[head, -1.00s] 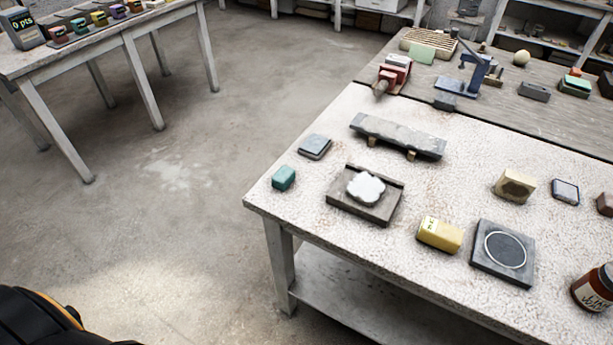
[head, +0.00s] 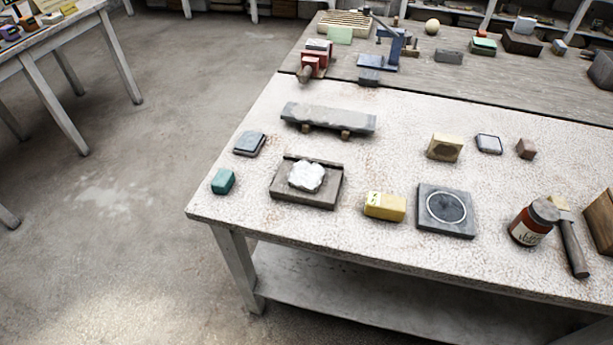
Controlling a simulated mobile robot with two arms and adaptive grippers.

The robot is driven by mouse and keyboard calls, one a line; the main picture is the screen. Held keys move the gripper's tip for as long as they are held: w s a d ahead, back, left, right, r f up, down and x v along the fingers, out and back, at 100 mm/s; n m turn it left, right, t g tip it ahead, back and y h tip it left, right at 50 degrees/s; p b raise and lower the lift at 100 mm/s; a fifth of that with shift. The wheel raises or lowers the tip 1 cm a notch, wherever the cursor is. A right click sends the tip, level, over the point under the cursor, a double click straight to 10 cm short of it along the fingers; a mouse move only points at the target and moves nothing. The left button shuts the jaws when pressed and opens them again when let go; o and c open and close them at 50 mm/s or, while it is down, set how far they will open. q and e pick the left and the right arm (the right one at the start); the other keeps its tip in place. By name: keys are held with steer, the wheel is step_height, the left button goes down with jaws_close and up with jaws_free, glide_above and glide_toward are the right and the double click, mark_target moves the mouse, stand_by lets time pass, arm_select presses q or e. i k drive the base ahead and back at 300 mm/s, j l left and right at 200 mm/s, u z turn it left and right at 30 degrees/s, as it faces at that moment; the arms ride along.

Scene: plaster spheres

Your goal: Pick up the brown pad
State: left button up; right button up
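A small reddish-brown block (head: 526,149) lies on the right part of the pale, speckled near table (head: 330,235). It may be the brown pad, but I cannot tell for sure. A larger dark brown block (head: 522,42) sits on the wooden back table. A beige block with a dark brown face (head: 445,148) stands left of the reddish-brown block, with a grey-framed pad (head: 489,144) between them. Neither of my grippers is in view.
A jar (head: 533,222) and a hammer (head: 570,240) are at the near right. A yellow block (head: 385,206), a grey ringed plate (head: 446,210), a tray with a white lump (head: 306,199) and a raised grey slab (head: 328,119) occupy the near table. Open floor (head: 130,230) lies left.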

mark_target(526, 147)
steer(key=z, duration=1.35)
